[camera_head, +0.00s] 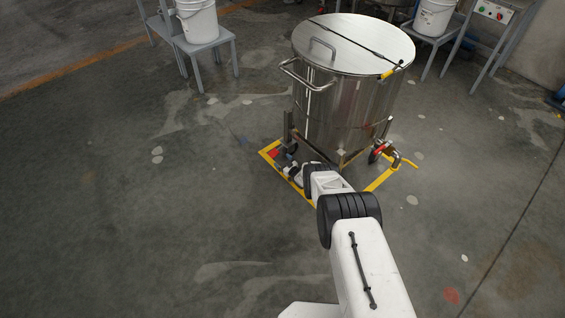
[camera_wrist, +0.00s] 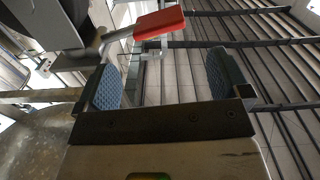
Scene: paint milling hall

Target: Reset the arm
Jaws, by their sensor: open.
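My arm reaches down to the low front left of the steel tank (camera_head: 345,105), which stands upright on a wheeled frame with its lid shut. In the wrist view my gripper (camera_wrist: 164,80) is open, its two blue-grey textured pads well apart with nothing between them. A red pad on a metal lever (camera_wrist: 159,22) lies just beyond the fingers, apart from them. A small red part (camera_head: 274,153) also shows by the tank's left wheel in the head view. There my fingers are too small to make out.
A yellow floor marking (camera_head: 380,180) frames the tank's base. A second caster with a red part (camera_head: 376,153) is at the right. White buckets (camera_head: 197,20) (camera_head: 433,17) stand on grey stands behind. The floor at left is clear.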

